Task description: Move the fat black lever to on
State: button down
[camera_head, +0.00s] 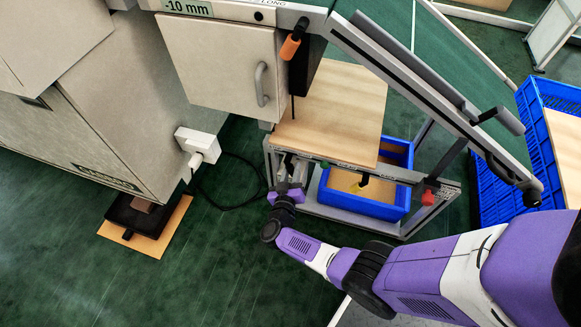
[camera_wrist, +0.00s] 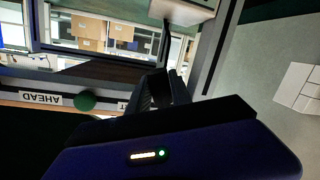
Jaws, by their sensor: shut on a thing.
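My gripper (camera_head: 288,166) is at the left end of the rail at the front of the bench frame. Its jaws are shut on a dark, upright thing that I take to be the fat black lever (camera_wrist: 160,88). In the wrist view the dark fingers (camera_wrist: 160,96) surround it, and the dark shapes merge. In the head view my gripper hides most of it. I cannot read an on or off mark beside it.
A green knob (camera_wrist: 86,102) and an AHEAD label (camera_wrist: 40,98) are beside my gripper. A blue bin (camera_head: 362,205) stands below. An orange-handled lever (camera_head: 291,46) hangs above.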

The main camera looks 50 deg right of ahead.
aim_at(291, 174)
jog(key=shift+s, duration=0.1)
dwell(0.4)
jog(key=c, duration=1.2)
grip_release()
jog(key=shift+o, duration=0.2)
jog(key=p+v, duration=0.2)
jog(key=v, duration=0.5)
jog(key=shift+r, duration=0.1)
jog(key=shift+s+a, duration=0.2)
jog(key=shift+a, duration=0.15)
